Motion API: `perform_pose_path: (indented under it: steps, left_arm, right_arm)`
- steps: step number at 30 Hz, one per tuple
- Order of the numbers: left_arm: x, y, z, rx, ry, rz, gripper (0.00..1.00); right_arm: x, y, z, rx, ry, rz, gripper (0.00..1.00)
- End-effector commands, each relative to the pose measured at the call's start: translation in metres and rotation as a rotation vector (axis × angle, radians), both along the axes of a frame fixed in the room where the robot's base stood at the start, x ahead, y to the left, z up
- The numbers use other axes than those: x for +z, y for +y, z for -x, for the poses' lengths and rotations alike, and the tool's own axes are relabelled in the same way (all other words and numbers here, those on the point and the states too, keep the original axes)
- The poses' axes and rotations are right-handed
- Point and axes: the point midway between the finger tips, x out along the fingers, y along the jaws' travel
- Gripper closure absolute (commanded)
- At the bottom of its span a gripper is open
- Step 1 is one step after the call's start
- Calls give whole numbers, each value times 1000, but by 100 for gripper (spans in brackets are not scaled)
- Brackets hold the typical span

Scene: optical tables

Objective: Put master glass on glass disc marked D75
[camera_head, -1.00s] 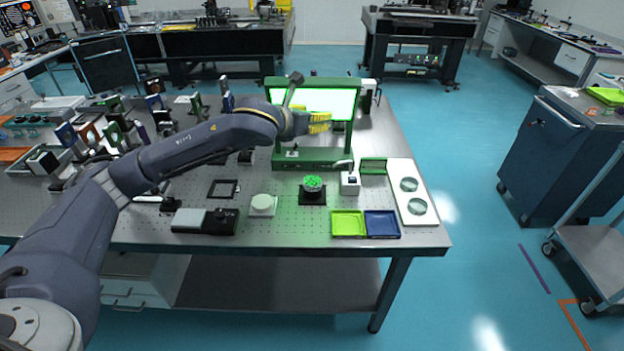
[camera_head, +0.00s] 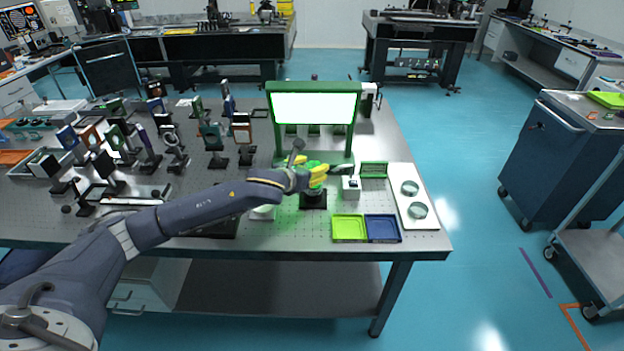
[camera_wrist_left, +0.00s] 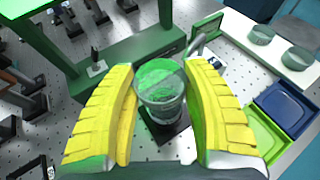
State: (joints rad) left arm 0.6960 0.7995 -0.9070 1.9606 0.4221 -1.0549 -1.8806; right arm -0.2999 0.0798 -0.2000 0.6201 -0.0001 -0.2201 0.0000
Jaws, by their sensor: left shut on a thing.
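My left gripper (camera_head: 316,174) has yellow ribbed fingers and is over the black square stand (camera_head: 313,201) at the front middle of the table. In the left wrist view its fingers (camera_wrist_left: 163,72) are shut on a clear round glass (camera_wrist_left: 162,108), apparently the master glass. A green-lit round face shows at the glass, above the black stand; whether the glass touches anything below cannot be told. Two clear glass discs, the far one (camera_head: 409,187) and the near one (camera_head: 418,210), lie on a white board at the right. No D75 mark is readable. My right gripper is out of view.
A green-framed bright screen (camera_head: 313,107) stands behind the gripper. A small white box (camera_head: 351,187) is close on the right. A yellow-green tray (camera_head: 348,228) and a blue tray (camera_head: 382,228) lie at the front edge. Several mounted optics crowd the table's left.

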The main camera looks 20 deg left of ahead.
Motion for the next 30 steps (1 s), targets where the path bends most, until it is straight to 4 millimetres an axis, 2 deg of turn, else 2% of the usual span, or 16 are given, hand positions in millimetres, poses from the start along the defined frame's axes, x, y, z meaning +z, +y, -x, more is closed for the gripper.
perform_pose_path:
  steps: [6, 10, 25, 26, 30]
  left_arm:
    - [-27, 0, 1, 1, 4, -1, 85]
    - [-38, 0, 1, 0, 2, 1, 85]
    - [-44, 0, 0, 0, 1, -1, 85]
    - [-45, 0, 0, 0, 2, -1, 48]
    - [-45, 0, 0, 0, 1, -1, 31]
  right_arm:
    - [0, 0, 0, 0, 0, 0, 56]
    - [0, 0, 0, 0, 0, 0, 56]
    - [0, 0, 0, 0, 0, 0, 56]
    - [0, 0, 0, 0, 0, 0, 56]
    - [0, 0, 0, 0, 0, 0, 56]
